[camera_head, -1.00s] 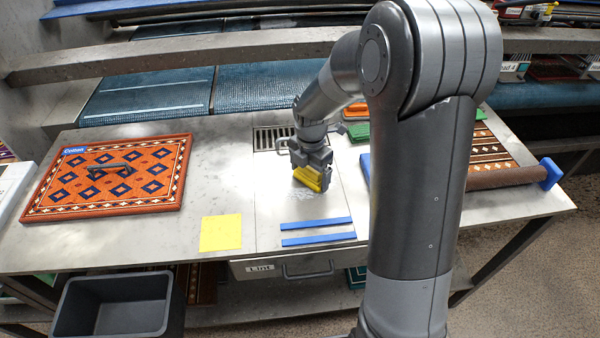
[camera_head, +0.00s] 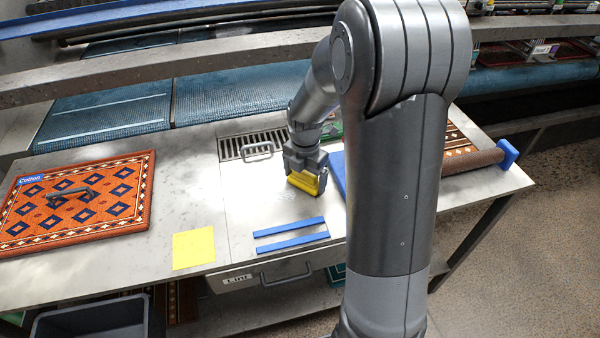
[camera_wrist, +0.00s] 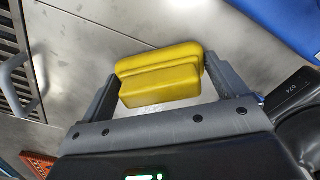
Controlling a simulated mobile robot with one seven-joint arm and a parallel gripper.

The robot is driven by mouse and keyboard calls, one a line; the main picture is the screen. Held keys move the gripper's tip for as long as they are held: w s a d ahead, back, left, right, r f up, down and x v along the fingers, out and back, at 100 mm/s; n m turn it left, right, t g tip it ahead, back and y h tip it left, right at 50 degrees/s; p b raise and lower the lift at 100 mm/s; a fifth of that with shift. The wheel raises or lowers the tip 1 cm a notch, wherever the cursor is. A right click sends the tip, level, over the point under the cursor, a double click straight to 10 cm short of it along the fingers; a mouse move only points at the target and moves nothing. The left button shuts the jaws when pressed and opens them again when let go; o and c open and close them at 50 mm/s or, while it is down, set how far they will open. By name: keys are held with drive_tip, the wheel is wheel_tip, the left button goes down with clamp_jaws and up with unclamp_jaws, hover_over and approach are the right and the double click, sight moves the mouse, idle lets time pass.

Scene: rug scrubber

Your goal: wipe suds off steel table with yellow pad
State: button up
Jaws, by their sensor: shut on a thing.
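My gripper (camera_head: 306,168) is shut on the yellow pad (camera_head: 307,182), low over the steel table (camera_head: 205,205). The pad also shows between my fingers in the wrist view (camera_wrist: 160,75), with its ridged block side visible. In the head view it appears down at the table surface, but contact is not clear. A faint whitish suds patch (camera_head: 268,193) lies left of the pad. Small white flecks show by the pad's edge in the wrist view (camera_wrist: 150,107).
Two blue strips (camera_head: 290,234) and a flat yellow square (camera_head: 194,248) lie toward the front. A drain grate (camera_head: 235,147) with a handle is behind. A patterned rug board (camera_head: 110,205) lies left; a blue-edged item (camera_head: 338,172) stands close right.

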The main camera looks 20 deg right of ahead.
sight(239, 204)
drive_tip(key=shift+w+a, duration=0.1)
drive_tip(key=shift+a, duration=9.35)
drive_tip(key=shift+s+d, duration=0.2)
drive_tip(key=shift+s, duration=0.6)
drive_tip(key=shift+d, duration=9.45)
drive_tip(key=shift+a+r, duration=0.15)
drive_tip(key=shift+r, duration=3.9)
